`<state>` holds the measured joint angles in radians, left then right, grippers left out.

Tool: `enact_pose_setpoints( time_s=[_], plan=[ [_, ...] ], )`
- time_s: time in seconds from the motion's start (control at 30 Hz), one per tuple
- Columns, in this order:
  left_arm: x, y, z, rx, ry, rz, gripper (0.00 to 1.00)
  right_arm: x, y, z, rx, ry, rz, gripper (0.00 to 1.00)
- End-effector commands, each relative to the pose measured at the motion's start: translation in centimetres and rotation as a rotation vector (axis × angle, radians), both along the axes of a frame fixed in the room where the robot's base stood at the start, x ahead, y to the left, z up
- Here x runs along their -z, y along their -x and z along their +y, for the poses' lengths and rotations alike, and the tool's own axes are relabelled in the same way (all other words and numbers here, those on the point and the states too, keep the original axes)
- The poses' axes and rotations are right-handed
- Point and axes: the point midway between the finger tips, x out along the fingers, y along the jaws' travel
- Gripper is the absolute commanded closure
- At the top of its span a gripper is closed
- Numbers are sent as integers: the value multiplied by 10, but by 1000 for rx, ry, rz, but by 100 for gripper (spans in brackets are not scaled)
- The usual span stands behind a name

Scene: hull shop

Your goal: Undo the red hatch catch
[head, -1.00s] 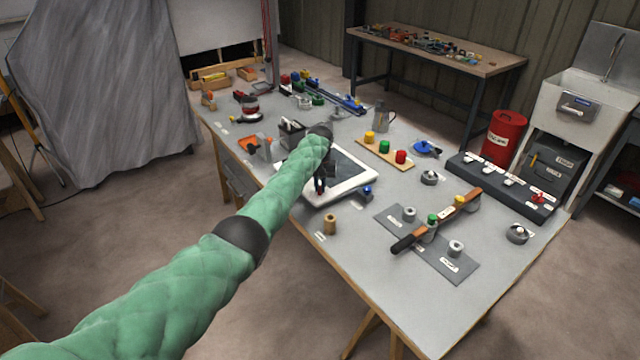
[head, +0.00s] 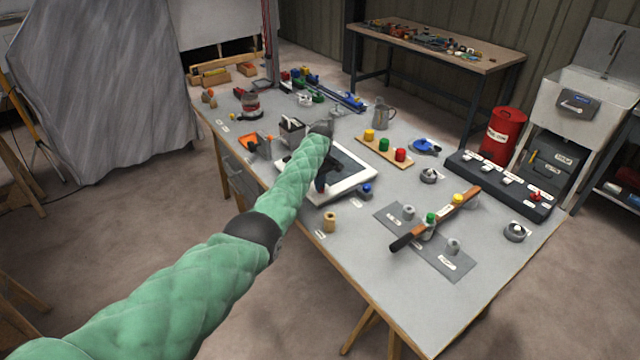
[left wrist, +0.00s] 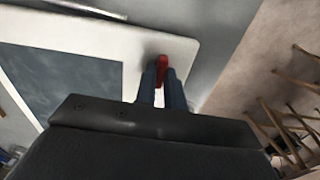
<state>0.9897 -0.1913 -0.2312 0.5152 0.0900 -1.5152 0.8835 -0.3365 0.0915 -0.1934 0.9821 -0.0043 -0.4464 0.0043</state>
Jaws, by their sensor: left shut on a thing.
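The hatch is a white frame (head: 364,186) with a dark grey pane, lying on the workbench in the head view. It also shows in the left wrist view as a white frame (left wrist: 176,46) around a dark pane (left wrist: 75,75). The red hatch catch (left wrist: 162,62) shows at the frame's edge in the left wrist view. My left gripper (left wrist: 162,82) is shut on the catch, with its dark fingers on either side of it. In the head view my left gripper (head: 320,185) is at the near side of the frame, and my forearm hides part of the hatch. My right gripper is not seen.
The workbench (head: 400,305) is crowded. A blue-topped knob (head: 366,190) and a tan cylinder (head: 329,222) stand close to the hatch. A board with yellow, green and red knobs (head: 384,144) lies behind it. A long-handled bar (head: 440,218) lies to the right.

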Motion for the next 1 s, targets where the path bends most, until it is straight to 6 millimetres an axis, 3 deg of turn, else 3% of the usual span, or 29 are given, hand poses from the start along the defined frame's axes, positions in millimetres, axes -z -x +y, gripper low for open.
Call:
enact_pose_setpoints(
  time_s=[0.6,0.63,0.73,1.0],
  plan=[
    [-1,0,0,-41,2,-1,100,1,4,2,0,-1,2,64],
    [-1,0,0,-41,2,-1,85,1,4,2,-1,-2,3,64],
    [-1,0,0,-41,2,-1,67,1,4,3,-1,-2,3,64],
    [-1,0,0,-40,1,-1,67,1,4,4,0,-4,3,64]
  ],
)
